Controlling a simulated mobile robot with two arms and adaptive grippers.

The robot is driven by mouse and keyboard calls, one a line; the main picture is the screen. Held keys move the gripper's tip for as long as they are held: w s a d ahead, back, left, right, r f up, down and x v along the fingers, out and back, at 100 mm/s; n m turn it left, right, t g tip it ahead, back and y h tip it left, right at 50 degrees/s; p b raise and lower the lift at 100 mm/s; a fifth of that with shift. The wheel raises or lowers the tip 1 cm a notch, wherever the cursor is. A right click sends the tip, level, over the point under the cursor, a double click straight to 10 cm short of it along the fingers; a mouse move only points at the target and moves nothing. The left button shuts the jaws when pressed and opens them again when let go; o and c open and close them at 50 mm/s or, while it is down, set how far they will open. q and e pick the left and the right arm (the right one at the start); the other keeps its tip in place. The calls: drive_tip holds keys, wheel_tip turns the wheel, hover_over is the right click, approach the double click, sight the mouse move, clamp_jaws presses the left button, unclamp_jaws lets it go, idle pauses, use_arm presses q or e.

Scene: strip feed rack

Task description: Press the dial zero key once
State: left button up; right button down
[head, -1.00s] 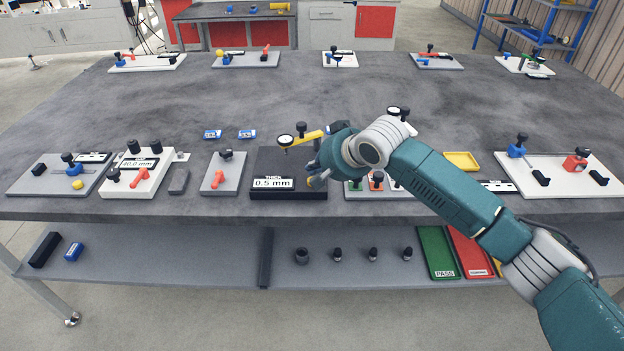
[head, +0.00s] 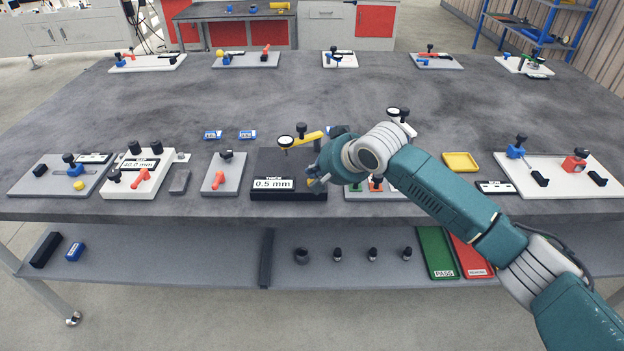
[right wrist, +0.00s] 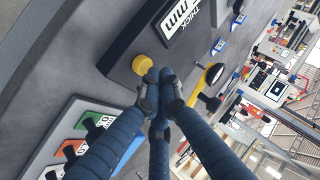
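The thickness gauge is a black block (head: 264,160) at the front middle of the table, with a display reading 0.5 mm (head: 273,184). A round dial (head: 286,141) on a yellow arm (head: 309,138) stands at its back. A round yellow key (right wrist: 144,65), apparently the zero key, sits on the block's top, right of the display in the head view (head: 311,182). My right gripper (right wrist: 155,78) has its fingertips together and empty, beside the yellow key. I cannot tell whether they touch it. My left gripper is out of view.
A plate with green and orange parts (head: 354,189) lies right of the gauge, partly under my arm. A grey plate with a red lever (head: 222,173) stands to its left. A yellow tray (head: 461,162) lies farther right. The table middle behind is clear.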

drive_tip(key=shift+f, duration=0.5)
idle(0.4)
idle(0.3)
drive_tip(key=shift+r+p, duration=0.9)
drive_tip(key=shift+p, duration=0.35)
wheel_tip(320, 180, up, 5)
drive_tip(key=p, duration=0.5)
drive_tip(key=shift+p, duration=0.3)
